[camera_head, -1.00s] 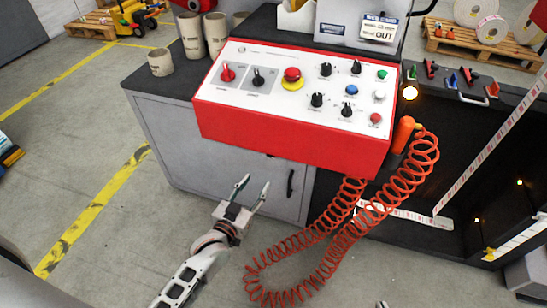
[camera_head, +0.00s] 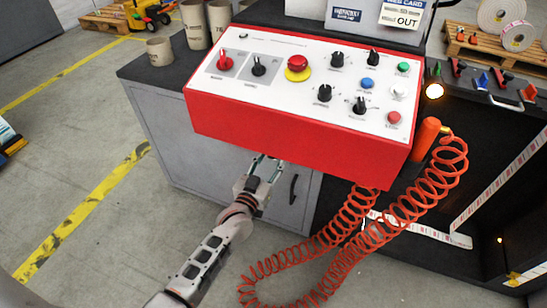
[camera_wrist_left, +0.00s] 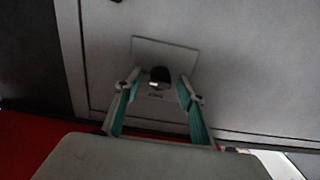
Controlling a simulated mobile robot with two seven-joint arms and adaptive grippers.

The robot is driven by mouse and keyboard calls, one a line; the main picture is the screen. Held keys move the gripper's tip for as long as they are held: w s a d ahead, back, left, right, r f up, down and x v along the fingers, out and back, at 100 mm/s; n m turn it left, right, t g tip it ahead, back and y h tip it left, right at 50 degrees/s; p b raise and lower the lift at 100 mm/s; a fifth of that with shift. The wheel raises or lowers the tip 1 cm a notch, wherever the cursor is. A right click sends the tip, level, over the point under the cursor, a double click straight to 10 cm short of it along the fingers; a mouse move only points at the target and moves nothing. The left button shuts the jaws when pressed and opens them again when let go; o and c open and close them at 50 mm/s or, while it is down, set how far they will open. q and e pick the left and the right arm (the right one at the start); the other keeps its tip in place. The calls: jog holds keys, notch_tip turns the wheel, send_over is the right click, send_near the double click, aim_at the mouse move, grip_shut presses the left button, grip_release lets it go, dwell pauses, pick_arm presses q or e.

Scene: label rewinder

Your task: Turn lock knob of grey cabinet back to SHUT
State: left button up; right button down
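The grey cabinet (camera_head: 172,135) stands beneath the red control box in the head view. Its lock knob (camera_wrist_left: 159,76), small and dark with a light lower edge, sits on a square pale plate (camera_wrist_left: 172,53) in the left wrist view. Marks below the knob are too small to read, and I cannot tell which way it is turned. In the head view the knob is hidden. My left gripper (camera_head: 265,169) is at the door just below the box. In the left wrist view its open fingers (camera_wrist_left: 159,86) lie either side of the knob, with gaps. My right gripper is not in view.
The red control box (camera_head: 290,140) overhangs the cabinet front, close above my left gripper. A black door handle (camera_head: 293,189) is to the gripper's right. A coiled orange hose (camera_head: 320,245) hangs further right.

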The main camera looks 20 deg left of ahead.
pick_arm(q)
jog(key=shift+w, duration=0.35)
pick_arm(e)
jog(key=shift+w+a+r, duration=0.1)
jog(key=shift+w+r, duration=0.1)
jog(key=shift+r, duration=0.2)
pick_arm(q)
jog(key=c, duration=1.1)
jog(key=shift+c, duration=0.2)
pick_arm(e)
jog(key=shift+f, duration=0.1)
